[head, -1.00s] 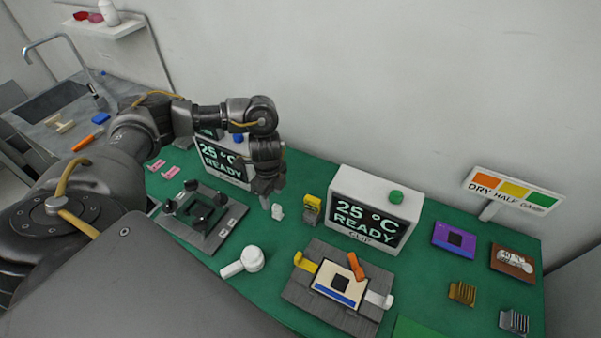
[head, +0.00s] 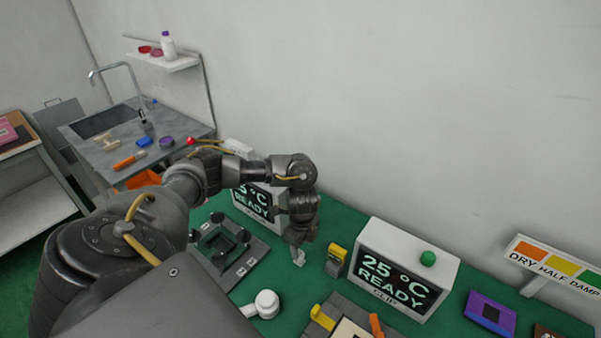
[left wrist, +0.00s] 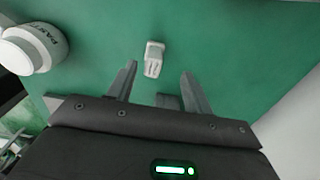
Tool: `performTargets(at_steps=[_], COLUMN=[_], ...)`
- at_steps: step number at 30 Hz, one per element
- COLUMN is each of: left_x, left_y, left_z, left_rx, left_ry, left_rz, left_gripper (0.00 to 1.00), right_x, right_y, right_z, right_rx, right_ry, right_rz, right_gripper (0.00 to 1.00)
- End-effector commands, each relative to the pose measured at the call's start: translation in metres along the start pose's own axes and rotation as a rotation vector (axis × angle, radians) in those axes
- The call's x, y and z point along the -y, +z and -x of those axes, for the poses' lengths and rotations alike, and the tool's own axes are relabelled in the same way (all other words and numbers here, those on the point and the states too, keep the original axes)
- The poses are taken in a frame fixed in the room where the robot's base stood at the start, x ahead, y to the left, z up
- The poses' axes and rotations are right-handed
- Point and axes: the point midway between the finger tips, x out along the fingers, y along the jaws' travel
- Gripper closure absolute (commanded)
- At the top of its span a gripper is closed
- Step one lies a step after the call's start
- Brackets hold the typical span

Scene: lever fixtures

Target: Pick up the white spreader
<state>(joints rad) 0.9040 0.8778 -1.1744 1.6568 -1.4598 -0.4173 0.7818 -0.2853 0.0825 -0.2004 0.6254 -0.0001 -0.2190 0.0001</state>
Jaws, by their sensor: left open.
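The white spreader (left wrist: 154,58) is a small white piece lying on the green mat. In the left wrist view it is just beyond my fingertips, roughly in line with the gap between them. In the head view the spreader (head: 299,258) shows just below my left gripper (head: 295,244), which partly covers it. My left gripper (left wrist: 159,73) is open and empty, its fingers pointing down toward the mat. My right gripper is in neither view.
A round white paste jar (left wrist: 32,48) stands left of the spreader in the wrist view. A yellow-topped block (head: 336,260) and a white display box (head: 405,268) are to its right in the head view. A dark fixture (head: 228,250) is to its left.

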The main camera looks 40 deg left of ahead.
Motion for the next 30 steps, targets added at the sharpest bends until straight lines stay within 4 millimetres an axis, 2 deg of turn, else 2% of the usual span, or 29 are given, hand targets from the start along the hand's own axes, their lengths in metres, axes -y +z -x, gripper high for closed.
performTargets(at_steps=[1, 4, 10, 13, 20, 30], left_x=[-0.002, -0.004, -0.006, -0.005, -0.005, -0.005], left_y=[-0.001, -0.003, -0.004, -0.004, -0.004, -0.004], left_z=[-0.004, -0.017, -0.043, -0.049, -0.051, -0.05], left_rx=[-0.001, -0.001, 0.0, 0.001, 0.0, 0.0], left_ry=[0.003, 0.005, 0.003, 0.001, 0.0, 0.0], left_rz=[0.0, 0.002, 0.002, 0.001, 0.0, 0.0], left_gripper=[0.49, 0.49, 0.49, 0.49, 0.49, 0.92], right_x=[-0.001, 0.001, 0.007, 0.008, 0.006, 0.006], right_y=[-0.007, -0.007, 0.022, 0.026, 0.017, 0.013], right_z=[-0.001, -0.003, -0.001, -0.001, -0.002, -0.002], right_rx=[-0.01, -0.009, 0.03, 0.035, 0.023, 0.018], right_ry=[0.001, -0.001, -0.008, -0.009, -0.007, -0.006], right_rz=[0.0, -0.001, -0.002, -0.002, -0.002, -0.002], right_gripper=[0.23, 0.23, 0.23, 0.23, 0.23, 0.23])
